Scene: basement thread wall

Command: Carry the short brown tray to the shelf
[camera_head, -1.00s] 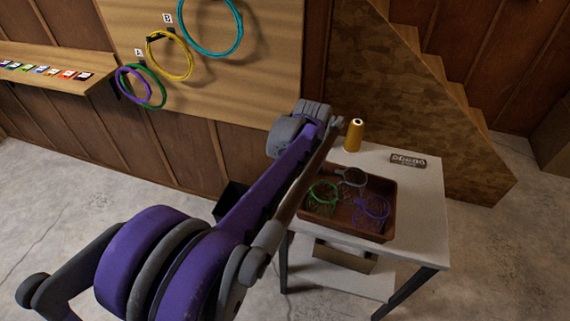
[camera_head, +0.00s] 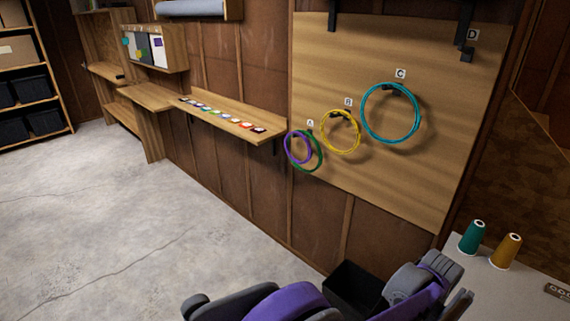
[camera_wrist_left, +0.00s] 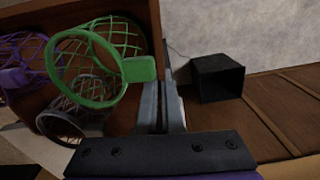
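The short brown tray (camera_wrist_left: 147,22) shows in the left wrist view, at the upper left. It holds a green net hoop (camera_wrist_left: 100,75), a purple one (camera_wrist_left: 20,70) and a grey one (camera_wrist_left: 65,120). My left gripper (camera_wrist_left: 167,82) is at the tray's side wall, its two fingers close together with the wall's edge between them. In the head view the tray and my left gripper's fingers are out of frame. A wooden wall shelf (camera_head: 235,122) carries a row of small coloured cards. My right gripper is in neither view.
A black bin (camera_head: 355,288) stands on the floor by the wall, also in the left wrist view (camera_wrist_left: 217,78). Green (camera_head: 472,237) and orange (camera_head: 506,251) thread cones stand on the white table (camera_head: 520,285). Coloured hoops hang on the board. The floor at left is clear.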

